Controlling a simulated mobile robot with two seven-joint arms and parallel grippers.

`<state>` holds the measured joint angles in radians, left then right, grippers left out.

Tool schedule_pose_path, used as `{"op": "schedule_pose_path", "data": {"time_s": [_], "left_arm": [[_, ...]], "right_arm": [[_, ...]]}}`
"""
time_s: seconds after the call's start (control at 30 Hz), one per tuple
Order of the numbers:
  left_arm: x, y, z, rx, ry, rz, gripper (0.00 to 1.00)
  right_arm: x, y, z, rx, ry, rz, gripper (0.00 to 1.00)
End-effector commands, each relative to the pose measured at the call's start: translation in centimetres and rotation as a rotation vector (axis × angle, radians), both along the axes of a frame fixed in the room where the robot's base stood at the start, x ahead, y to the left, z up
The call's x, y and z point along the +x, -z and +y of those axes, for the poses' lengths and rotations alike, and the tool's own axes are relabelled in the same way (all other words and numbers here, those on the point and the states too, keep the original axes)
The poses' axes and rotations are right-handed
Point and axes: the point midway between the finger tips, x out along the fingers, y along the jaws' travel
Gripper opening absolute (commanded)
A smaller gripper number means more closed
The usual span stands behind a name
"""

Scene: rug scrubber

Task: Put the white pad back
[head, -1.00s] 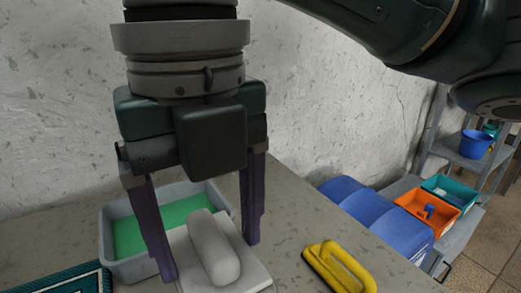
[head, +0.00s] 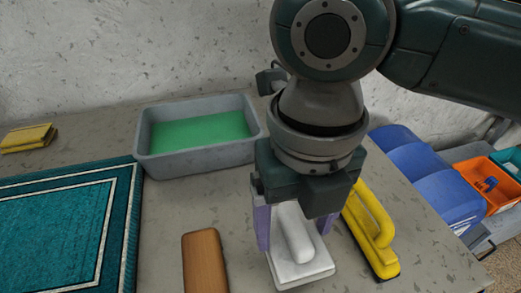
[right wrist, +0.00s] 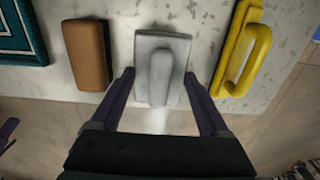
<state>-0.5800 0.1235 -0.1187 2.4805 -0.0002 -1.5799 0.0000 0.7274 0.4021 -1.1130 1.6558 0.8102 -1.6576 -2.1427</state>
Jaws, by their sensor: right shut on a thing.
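The white pad (head: 303,262), a flat plate with a rounded grip on top, is at the front of the table between a brown block and a yellow scrubber. My right gripper (head: 289,232) is above it, its purple fingers shut on the pad. The right wrist view shows the pad (right wrist: 162,58) between the fingers (right wrist: 160,82), flat and level. Whether its underside touches the table I cannot tell. A purple piece at the left edge of the right wrist view looks like a finger of my left gripper (right wrist: 8,132); its opening is not visible.
The brown block (head: 204,262) lies left of the pad, and the yellow scrubber (head: 372,232) lies close on its right. A grey tray (head: 200,160) with green inside stands behind. A teal rug (head: 60,235) covers the left.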

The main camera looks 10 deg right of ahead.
Motion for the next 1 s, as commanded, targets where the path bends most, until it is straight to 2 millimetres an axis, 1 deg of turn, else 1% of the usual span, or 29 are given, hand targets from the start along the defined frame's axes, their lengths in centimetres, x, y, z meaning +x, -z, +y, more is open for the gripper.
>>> {"op": "schedule_pose_path", "data": {"time_s": [0.13, 0.23, 0.33, 0.77, 0.8, 0.97, 1.0], "left_arm": [[0.0, 0.3, 0.0, 0.0, 0.0, -0.001, 0.46], [0.0, 0.8, 0.0, -0.001, 0.0, -0.001, 0.46], [0.0, 1.0, 0.0, -0.001, 0.0, -0.001, 0.46], [0.0, 1.2, -0.2, -0.006, -0.001, 0.0, 0.46], [0.0, 1.1, -0.2, -0.006, -0.002, 0.0, 0.46], [0.0, 1.1, -0.2, -0.008, -0.004, 0.0, 0.46], [0.0, 1.1, -0.2, -0.008, -0.004, 0.0, 0.46]], "right_arm": [[-0.1, 1.5, 0.0, 0.0, 0.0, 0.003, 0.08], [-0.1, 3.3, 0.0, 0.0, 0.0, 0.003, 0.08], [-0.1, 4.5, 0.0, 0.0, 0.001, 0.002, 0.08], [0.0, 5.2, 0.0, 0.001, 0.0, 0.0, 0.08], [0.0, 5.1, 0.0, 0.001, 0.0, 0.0, 0.82], [0.0, 5.1, 0.0, 0.0, 0.0, 0.0, 1.0], [0.0, 5.1, 0.0, 0.0, 0.0, 0.0, 1.0]]}}
